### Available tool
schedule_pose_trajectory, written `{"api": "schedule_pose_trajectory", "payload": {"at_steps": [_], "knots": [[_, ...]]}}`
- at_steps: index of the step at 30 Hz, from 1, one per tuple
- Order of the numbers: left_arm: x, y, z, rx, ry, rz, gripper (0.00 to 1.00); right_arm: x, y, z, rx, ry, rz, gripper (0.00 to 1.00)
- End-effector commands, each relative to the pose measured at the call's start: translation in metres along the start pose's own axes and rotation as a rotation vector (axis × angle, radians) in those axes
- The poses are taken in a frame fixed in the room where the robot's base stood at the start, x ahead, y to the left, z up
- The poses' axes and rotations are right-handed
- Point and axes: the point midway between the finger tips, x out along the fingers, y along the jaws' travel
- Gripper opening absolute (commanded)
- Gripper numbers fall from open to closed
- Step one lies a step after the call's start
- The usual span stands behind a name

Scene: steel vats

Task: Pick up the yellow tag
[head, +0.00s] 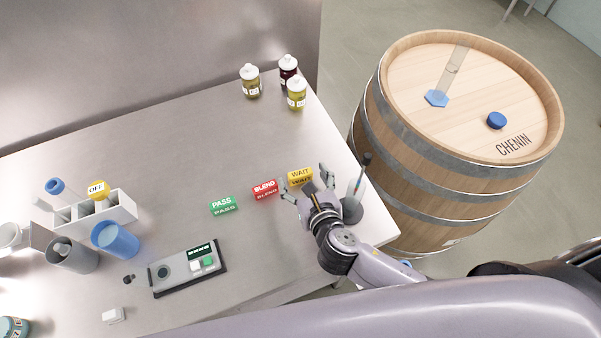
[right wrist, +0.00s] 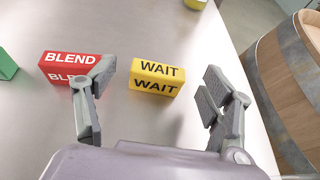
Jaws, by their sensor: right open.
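The yellow tag (head: 300,176) reads WAIT and sits on the steel table at the right end of a row of tags. It also shows in the right wrist view (right wrist: 156,77), between and ahead of my open fingers. My right gripper (head: 306,190) is open and empty, just on the near side of the yellow tag; its fingertips show in the right wrist view (right wrist: 157,82). The red BLEND tag (head: 264,189) stands left of the yellow one, close to my left-hand finger in the right wrist view (right wrist: 70,67). My left gripper is not in view.
A green PASS tag (head: 222,204) stands farther left. A grey bottle with a dark stem (head: 354,200) stands close right of my right gripper by the table edge. Several sample jars (head: 296,94) stand at the back. A barrel (head: 440,150) is beyond the right edge.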

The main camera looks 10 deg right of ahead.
Motion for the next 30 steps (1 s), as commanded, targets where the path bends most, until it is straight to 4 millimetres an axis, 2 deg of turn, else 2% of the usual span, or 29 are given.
{"api": "schedule_pose_trajectory", "payload": {"at_steps": [5, 13, 30], "knots": [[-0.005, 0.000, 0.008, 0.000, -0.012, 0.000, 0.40, 0.020, 0.000, 0.001, -0.001, 0.000, 0.000, 0.75], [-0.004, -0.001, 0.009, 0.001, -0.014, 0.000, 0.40, 0.022, 0.000, 0.000, 0.000, 0.000, 0.001, 0.75], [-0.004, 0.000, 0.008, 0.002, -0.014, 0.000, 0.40, 0.022, 0.000, 0.000, -0.001, 0.000, 0.000, 0.37]]}}
